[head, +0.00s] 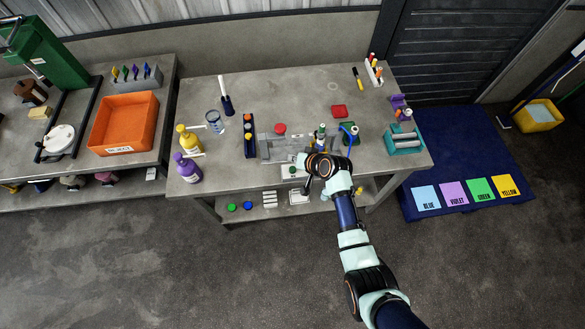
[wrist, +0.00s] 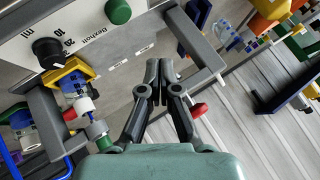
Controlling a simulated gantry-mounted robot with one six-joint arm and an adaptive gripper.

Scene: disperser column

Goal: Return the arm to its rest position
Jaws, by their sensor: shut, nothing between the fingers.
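My gripper (head: 299,160) is at the front edge of the grey workbench (head: 235,180) in the head view, beside the grey dispensing fixture (head: 268,148). In the wrist view my gripper (wrist: 158,72) has its fingers together with nothing between them. Near them is a white control panel (wrist: 75,30) with a black knob (wrist: 47,52) and a green button (wrist: 118,11). In the head view the arm partly hides this area. I cannot tell the exact gap between fingers and panel.
Yellow (head: 188,140) and purple (head: 187,168) bottles stand at the bench's left. A teal device (head: 404,140) stands at its right end. An orange bin (head: 124,124) sits on the left bench. A blue mat (head: 463,150) with colour labels lies right. The floor in front is clear.

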